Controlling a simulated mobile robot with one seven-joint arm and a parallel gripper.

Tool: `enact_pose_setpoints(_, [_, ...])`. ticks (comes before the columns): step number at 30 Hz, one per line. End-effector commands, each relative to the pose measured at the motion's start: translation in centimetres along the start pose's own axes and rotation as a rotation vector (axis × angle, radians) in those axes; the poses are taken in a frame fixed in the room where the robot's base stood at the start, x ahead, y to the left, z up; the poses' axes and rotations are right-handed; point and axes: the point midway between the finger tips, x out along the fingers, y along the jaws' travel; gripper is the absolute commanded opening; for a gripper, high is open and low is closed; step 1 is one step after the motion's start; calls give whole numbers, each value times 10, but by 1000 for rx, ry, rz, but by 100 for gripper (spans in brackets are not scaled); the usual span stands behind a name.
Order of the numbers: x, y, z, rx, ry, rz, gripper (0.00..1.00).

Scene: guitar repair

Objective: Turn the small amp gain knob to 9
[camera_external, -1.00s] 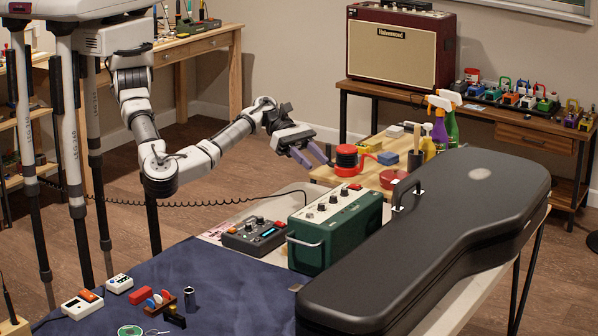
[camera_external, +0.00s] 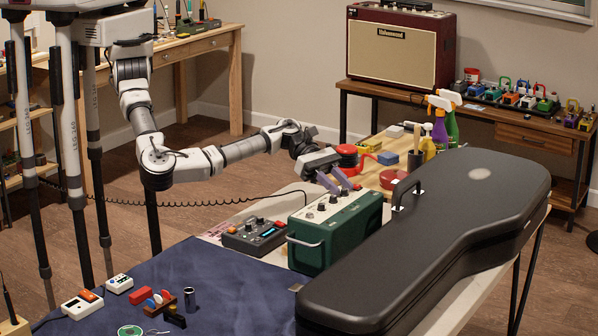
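The small amp (camera_external: 336,236) is a green box with a pale top panel. It stands on the table beside the black guitar case.
The black guitar case (camera_external: 430,235) lies close along the amp's right side. A dark pedal unit (camera_external: 254,237) sits to its left. Behind are red spools (camera_external: 347,158) and spray bottles (camera_external: 439,130). A blue mat (camera_external: 235,290) with small tools covers the front left.

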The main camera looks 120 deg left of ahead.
Motion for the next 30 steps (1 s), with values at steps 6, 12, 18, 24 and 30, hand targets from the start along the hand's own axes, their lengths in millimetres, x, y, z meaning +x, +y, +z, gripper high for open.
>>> enact_pose_setpoints(6, [0,0,0,0,0,0,2])
enact_pose_setpoints(12, [0,0,0,1,0,-4,0])
enact_pose_setpoints(18, [0,2,1,18,0,-45,0])
enact_pose_setpoints(24, [0,6,2,64,1,-155,0])
enact_pose_setpoints(30, [0,11,4,131,0,-320,0])
